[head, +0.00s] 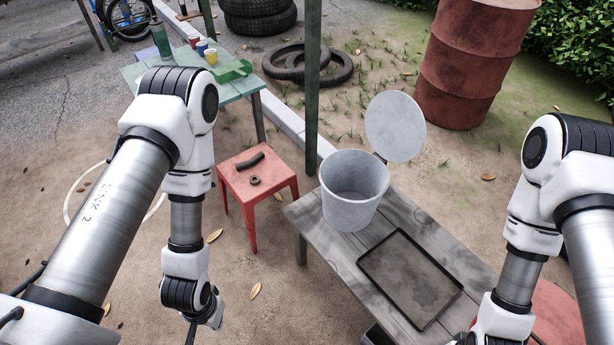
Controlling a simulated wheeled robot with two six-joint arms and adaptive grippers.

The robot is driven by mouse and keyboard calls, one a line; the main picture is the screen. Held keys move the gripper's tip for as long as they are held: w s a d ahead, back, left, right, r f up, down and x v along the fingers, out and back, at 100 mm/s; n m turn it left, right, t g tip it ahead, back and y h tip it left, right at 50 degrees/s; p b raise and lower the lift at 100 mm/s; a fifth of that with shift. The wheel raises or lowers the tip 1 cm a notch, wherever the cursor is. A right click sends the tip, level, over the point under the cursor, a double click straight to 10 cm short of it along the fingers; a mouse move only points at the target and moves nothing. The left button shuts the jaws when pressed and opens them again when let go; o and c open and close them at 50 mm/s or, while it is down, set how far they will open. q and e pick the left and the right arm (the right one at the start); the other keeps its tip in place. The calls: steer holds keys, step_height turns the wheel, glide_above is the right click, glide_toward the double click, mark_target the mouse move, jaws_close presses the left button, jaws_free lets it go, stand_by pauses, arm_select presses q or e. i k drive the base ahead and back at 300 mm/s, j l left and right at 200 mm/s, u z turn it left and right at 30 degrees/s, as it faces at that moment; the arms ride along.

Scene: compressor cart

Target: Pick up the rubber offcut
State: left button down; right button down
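A dark, slightly curved rubber piece (250,161), which looks like the rubber offcut, lies on the red stool (233,184) left of the middle. A small dark ring (255,180) lies just in front of it on the same stool. My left arm hangs to the left of the stool, its wrist low in the picture. My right arm is at the far right. Nothing touches the rubber piece.
A grey wooden bench (320,250) right of the stool holds a grey bucket (350,205) with its round lid (395,127) raised, and a black tray (410,278). A green table (230,92) stands behind. A green post (312,90) rises behind the stool.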

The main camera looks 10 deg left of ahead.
mark_target(260, 155)
steer(key=i+j+z, duration=0.15)
steer(key=j, duration=0.45)
steer(key=i+j+z, duration=0.15)
steer(key=j, duration=0.45)
steer(key=i+j+z, duration=0.15)
steer(key=j, duration=0.45)
steer(key=i+j+z, duration=0.15)
steer(key=j, duration=0.5)
steer(key=i+j+z, duration=0.1)
steer(key=j, duration=0.55)
